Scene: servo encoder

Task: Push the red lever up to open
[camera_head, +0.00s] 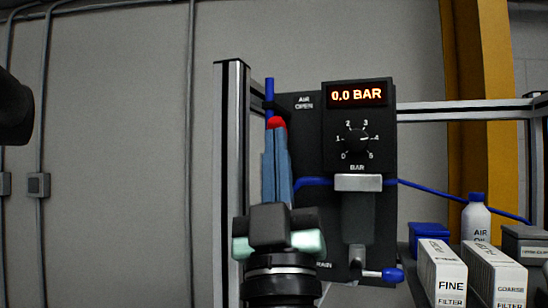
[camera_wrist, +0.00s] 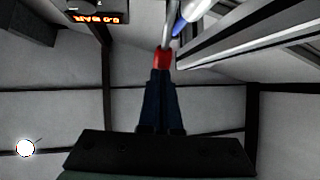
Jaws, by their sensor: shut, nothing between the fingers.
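The red lever's end (camera_head: 277,122) shows in the head view as a small red tip left of the "AIR OPEN" label on the dark panel (camera_head: 304,130). In the wrist view a red piece (camera_wrist: 163,56) sits at the fingertips, with a metal rod running up from it. My gripper (camera_head: 277,134) points up with its blue-grey fingers shut and empty, just below the red tip. In the wrist view my gripper (camera_wrist: 160,74) meets the red piece in the picture; whether they touch I cannot tell. The fingers hide part of the lever.
The display (camera_head: 357,94) reads 0.0 BAR above a pressure knob (camera_head: 357,140). A metal post (camera_head: 232,180) stands close left. A blue-handled drain valve (camera_head: 392,275) sits low on the panel. Filter boxes (camera_head: 442,272) and a white bottle (camera_head: 476,220) stand at right.

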